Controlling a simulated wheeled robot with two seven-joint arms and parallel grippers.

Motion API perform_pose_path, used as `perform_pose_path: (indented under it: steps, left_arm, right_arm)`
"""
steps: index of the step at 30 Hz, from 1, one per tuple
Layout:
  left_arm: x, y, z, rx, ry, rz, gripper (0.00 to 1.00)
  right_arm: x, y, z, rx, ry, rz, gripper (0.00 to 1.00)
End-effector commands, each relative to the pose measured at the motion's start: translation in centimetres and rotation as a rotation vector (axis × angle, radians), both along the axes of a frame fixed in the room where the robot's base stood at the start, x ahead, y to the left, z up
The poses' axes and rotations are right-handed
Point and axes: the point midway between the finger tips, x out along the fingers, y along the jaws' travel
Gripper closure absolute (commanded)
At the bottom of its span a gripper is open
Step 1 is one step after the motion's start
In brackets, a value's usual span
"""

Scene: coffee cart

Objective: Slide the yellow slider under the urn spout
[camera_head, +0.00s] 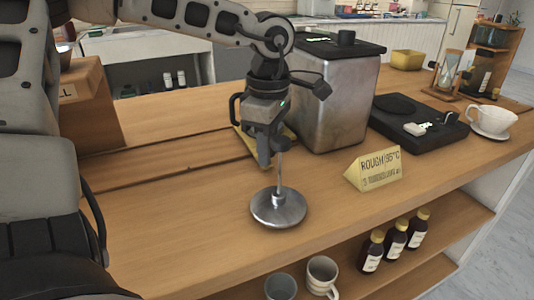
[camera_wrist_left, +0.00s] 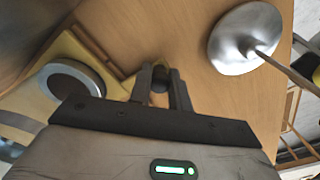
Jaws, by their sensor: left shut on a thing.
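My left gripper (camera_head: 266,158) comes down in front of the urn (camera_head: 338,112), a metal box with a dark lid. In the left wrist view its fingers (camera_wrist_left: 160,88) are shut on a small dark knob (camera_wrist_left: 160,78) at the edge of the yellow slider (camera_wrist_left: 118,84). The yellow slider (camera_head: 247,143) lies on the counter left of the urn, mostly hidden behind my gripper. A round dark-topped vessel (camera_wrist_left: 75,82) stands on it; its black handle (camera_head: 236,106) shows in the head view. I cannot make out the urn spout. My right gripper is not in view.
A metal stand with a round base (camera_head: 278,209) and thin rod stands close in front of my gripper. A yellow sign (camera_head: 374,169), a black scale (camera_head: 420,124) and a white cup (camera_head: 492,120) are to the right. A wooden box (camera_head: 90,110) is left. The front-left counter is clear.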

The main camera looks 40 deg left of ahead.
Motion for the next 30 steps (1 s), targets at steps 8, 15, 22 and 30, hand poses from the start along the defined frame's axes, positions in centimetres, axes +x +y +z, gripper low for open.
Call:
perform_pose_path:
  steps: [8,15,22,30]
  left_arm:
    - [0.4,-0.2,0.2,-0.013,-0.023,0.006,0.78]
    - [0.4,-0.1,0.1,-0.010,-0.017,0.005,0.59]
    - [0.3,-0.1,0.9,-0.009,-0.017,0.005,0.59]
    - [0.4,-0.1,6.5,-0.008,-0.022,0.005,0.59]
  right_arm:
    - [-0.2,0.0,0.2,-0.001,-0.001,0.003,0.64]
    - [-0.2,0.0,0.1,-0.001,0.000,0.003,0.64]
    - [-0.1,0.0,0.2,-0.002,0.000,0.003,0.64]
    - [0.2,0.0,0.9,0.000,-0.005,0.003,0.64]
